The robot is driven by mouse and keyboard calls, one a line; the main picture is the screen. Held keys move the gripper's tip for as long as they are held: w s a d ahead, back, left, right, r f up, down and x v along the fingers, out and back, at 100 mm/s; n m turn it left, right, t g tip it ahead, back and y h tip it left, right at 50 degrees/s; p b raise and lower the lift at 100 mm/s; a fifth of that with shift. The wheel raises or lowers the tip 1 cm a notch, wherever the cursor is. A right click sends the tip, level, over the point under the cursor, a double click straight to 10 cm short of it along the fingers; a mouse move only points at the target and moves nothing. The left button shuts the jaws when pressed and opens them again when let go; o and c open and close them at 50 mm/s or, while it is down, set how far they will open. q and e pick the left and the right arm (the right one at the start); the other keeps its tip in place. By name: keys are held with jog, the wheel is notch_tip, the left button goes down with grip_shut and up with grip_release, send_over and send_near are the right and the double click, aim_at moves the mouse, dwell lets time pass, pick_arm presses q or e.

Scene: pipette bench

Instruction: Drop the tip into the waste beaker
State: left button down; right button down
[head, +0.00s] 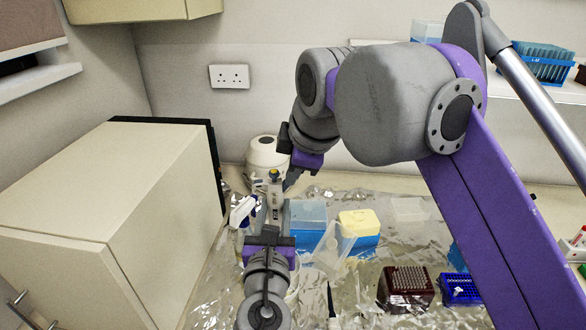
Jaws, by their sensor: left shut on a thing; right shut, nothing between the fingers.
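A pipette (274,198) with a pale body and a dark blue and yellow top stands roughly upright at the back left of the bench. My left gripper (270,232), the lower one, is shut on the pipette from the front. My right gripper (290,183) is shut and empty, close to the pipette's upper end; I cannot tell whether it touches it. The pipette's lower end and any tip are hidden behind my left gripper. A clear, tilted-looking vessel (328,247) stands right of my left gripper; I cannot tell whether it is the waste beaker.
A blue box (306,217) and a yellow-lidded box (359,223) stand right of the pipette. A spray bottle (242,212) is on its left, a white rounded device (265,153) behind. A dark red rack (405,286) and blue rack (459,289) sit front right. A large cabinet (120,190) bounds the left.

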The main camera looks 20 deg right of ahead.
jog(key=shift+f, duration=0.15)
jog(key=shift+r, duration=0.7)
dwell(0.8)
notch_tip(320, 180, up, 6)
jog(key=shift+f, duration=0.1)
dwell(0.5)
